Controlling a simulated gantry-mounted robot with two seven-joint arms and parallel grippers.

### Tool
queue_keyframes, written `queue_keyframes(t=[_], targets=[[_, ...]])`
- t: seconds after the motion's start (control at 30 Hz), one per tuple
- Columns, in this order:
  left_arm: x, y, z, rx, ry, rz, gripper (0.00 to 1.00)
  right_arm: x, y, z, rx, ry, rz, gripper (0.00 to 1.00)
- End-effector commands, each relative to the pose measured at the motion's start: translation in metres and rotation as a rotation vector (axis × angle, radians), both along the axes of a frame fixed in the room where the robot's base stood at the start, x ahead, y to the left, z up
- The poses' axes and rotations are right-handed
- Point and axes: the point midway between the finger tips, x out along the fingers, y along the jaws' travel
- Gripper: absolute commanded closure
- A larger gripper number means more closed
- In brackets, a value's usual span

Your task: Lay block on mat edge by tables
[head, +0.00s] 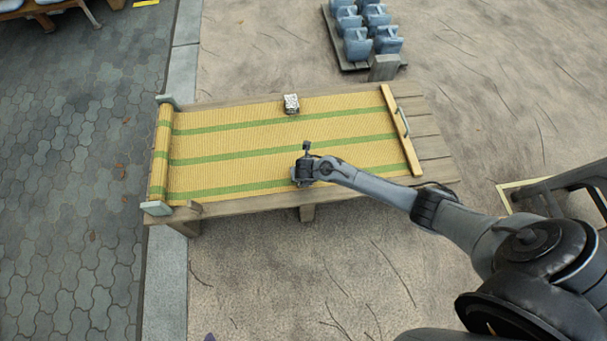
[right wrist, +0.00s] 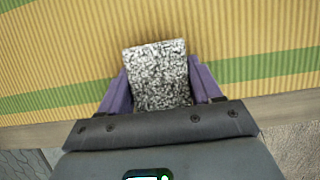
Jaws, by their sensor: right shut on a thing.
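A yellow woven mat (head: 235,142) with green stripes lies on a low wooden table; it also shows in the right wrist view (right wrist: 60,55). My right gripper (head: 301,181) is over the mat's near long edge, around the middle of its length. In the right wrist view its purple fingers (right wrist: 160,92) are shut on a black-and-white speckled block (right wrist: 158,75). I cannot tell whether this block touches the mat. In the head view my gripper mostly hides it. Another speckled block (head: 291,104) sits at the mat's far long edge. My left gripper is not in view.
A wooden bar with a handle (head: 402,130) lies across the mat's right end. Bare table planks (head: 428,137) extend beyond it. A rack of blue-grey containers (head: 368,35) stands behind the table. A dark frame (head: 560,190) is at right. The mat's left half is clear.

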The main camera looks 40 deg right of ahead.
Motion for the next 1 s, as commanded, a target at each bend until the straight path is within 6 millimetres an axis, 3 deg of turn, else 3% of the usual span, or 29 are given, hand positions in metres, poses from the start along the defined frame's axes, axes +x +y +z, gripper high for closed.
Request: queue_keyframes(t=[0.2, 0.23, 0.4, 0.77, 1.0], targets=[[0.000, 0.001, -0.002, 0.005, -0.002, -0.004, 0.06, 0.001, 0.000, -0.003, -0.001, -0.002, -0.001, 0.84], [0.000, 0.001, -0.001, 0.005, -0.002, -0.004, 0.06, 0.000, 0.000, -0.003, -0.001, 0.001, 0.000, 0.33], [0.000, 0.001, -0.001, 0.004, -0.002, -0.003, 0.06, 0.000, 0.000, -0.003, 0.000, 0.000, 0.000, 0.10], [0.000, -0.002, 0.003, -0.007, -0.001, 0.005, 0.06, 0.000, 0.000, 0.003, 0.001, -0.001, 0.000, 0.10], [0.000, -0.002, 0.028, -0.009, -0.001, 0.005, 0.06, -0.009, 0.006, 0.035, 0.000, -0.001, 0.002, 0.10]])
